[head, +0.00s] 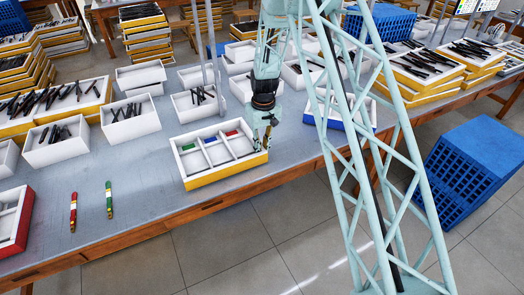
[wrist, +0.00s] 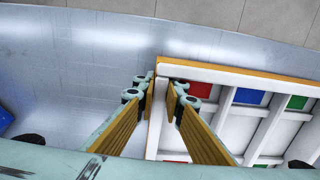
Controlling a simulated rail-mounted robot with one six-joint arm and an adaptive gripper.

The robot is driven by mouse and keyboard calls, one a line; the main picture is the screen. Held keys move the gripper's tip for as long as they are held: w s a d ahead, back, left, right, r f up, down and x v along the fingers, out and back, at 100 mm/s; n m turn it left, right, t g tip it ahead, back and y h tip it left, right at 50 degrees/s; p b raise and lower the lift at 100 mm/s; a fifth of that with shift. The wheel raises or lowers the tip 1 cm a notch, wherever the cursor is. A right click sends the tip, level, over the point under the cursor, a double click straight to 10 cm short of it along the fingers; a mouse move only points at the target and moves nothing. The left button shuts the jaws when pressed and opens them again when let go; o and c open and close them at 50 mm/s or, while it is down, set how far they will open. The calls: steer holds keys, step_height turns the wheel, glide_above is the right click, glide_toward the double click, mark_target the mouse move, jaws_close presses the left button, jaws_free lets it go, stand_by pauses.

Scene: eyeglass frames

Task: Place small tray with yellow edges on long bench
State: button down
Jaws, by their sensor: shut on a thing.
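The small tray with yellow edges (head: 222,166) sits at the front edge of the long bench (head: 150,170) in the head view. It is white inside, divided into compartments, with green, blue and red patches. In the wrist view the tray (wrist: 250,72) fills the right side. My gripper (head: 267,146) is at the tray's right end in the head view. In the wrist view my gripper (wrist: 163,88) has one finger on each side of the tray's end wall and is shut on it. I cannot tell whether the tray touches the bench.
White boxes (head: 130,118) stand behind. A blue-edged tray (head: 338,112) lies to the right. A blue crate (head: 470,165) is on the floor. Bare bench lies left of the tray.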

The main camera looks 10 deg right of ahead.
steer(key=c, duration=2.7)
jaws_free()
steer(key=shift+r, duration=0.1)
step_height(320, 180, up, 10)
steer(key=shift+d+r+p, duration=0.1)
steer(key=shift+r+p, duration=0.15)
steer(key=shift+p, duration=0.25)
steer(key=shift+r, duration=0.7)
steer(key=shift+r, duration=0.1)
